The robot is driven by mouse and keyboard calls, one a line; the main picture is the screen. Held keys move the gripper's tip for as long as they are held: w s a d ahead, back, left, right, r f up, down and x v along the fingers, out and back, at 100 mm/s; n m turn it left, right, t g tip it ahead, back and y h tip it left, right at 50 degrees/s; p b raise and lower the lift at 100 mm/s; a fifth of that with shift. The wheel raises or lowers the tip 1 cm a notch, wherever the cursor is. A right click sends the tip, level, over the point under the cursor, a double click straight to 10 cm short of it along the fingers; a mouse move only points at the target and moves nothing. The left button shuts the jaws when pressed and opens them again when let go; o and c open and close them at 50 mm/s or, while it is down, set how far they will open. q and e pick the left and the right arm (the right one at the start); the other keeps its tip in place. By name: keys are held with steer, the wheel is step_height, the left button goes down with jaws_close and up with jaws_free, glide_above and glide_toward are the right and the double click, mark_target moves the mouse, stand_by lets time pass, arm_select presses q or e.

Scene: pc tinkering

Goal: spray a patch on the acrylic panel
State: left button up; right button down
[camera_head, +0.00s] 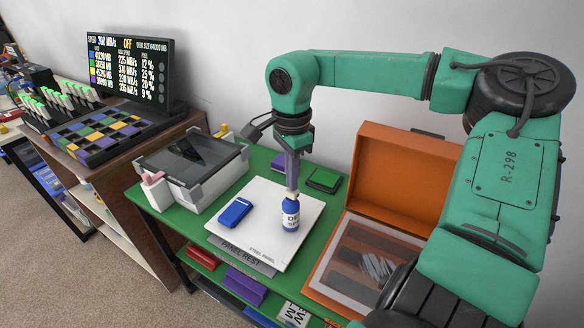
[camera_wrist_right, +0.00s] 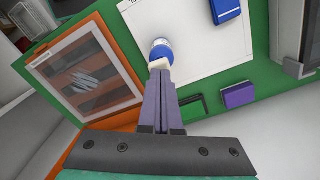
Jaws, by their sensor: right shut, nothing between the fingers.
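A blue bottle (camera_head: 291,214) with a white label stands upright on a white panel (camera_head: 262,192) whose printed label reads "STEEL PANEL". My right gripper (camera_head: 292,188) points down directly over the bottle's top, its fingers shut with nothing between them. In the right wrist view, the fingertips (camera_wrist_right: 159,72) meet or nearly meet the bottle's pale top (camera_wrist_right: 160,55); I cannot tell whether they touch. A clear framed panel with pale scribbled marks and dark stripes (camera_head: 357,264) lies in the open orange case (camera_head: 408,180); it may be the acrylic one. My left gripper is not in view.
A blue block (camera_head: 235,212) lies on the white panel. A clear-lidded grey box (camera_head: 190,165) stands left on the green table (camera_head: 218,207). Purple (camera_head: 287,160) and dark green (camera_head: 325,180) blocks sit behind. A monitor (camera_head: 128,65) stands farther left.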

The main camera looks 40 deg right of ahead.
steer(key=shift+f+b, duration=0.4)
steer(key=shift+f, duration=0.3)
steer(key=shift+r, duration=0.15)
steer(key=shift+r+p, duration=1.2)
steer(key=shift+f+b, duration=0.95)
steer(key=shift+f, duration=0.35)
steer(key=shift+r, duration=0.1)
steer(key=shift+r+p, duration=1.1)
steer(key=shift+r, duration=0.05)
